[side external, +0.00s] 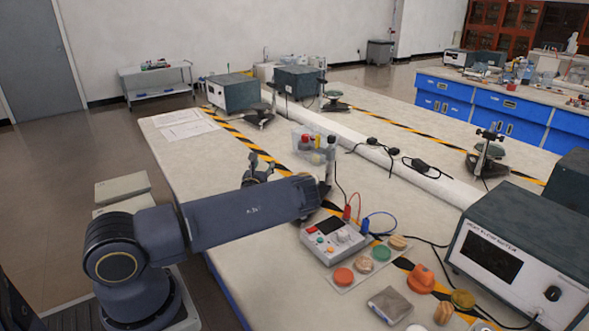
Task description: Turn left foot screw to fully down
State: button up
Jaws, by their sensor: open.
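My gripper (259,164) is a small dark shape above the white bench, beyond my forearm, with its fingers apart and nothing seen between them. Just right of it stands an apparatus (314,150) with a clear panel, red and yellow parts and a dark upright post. Its base is partly hidden behind my arm. I cannot make out the left foot screw in this view, nor how far it is turned. My gripper appears apart from the apparatus, but the exact gap is unclear.
A grey control box (333,240) with red and blue leads sits in front of the apparatus. Coloured discs (381,253) and an orange piece (421,278) lie nearby. A large instrument (520,255) stands at right. Papers (180,124) lie at the far left; the bench around them is clear.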

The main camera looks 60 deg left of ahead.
notch_tip(320, 180, down, 7)
jog(key=shift+f, duration=0.15)
jog(key=shift+w+a+f, duration=0.4)
jog(key=shift+w+a, duration=0.15)
jog(key=shift+a, duration=0.1)
jog(key=shift+w+a, duration=0.45)
jog(key=shift+w, duration=0.05)
grip_shut()
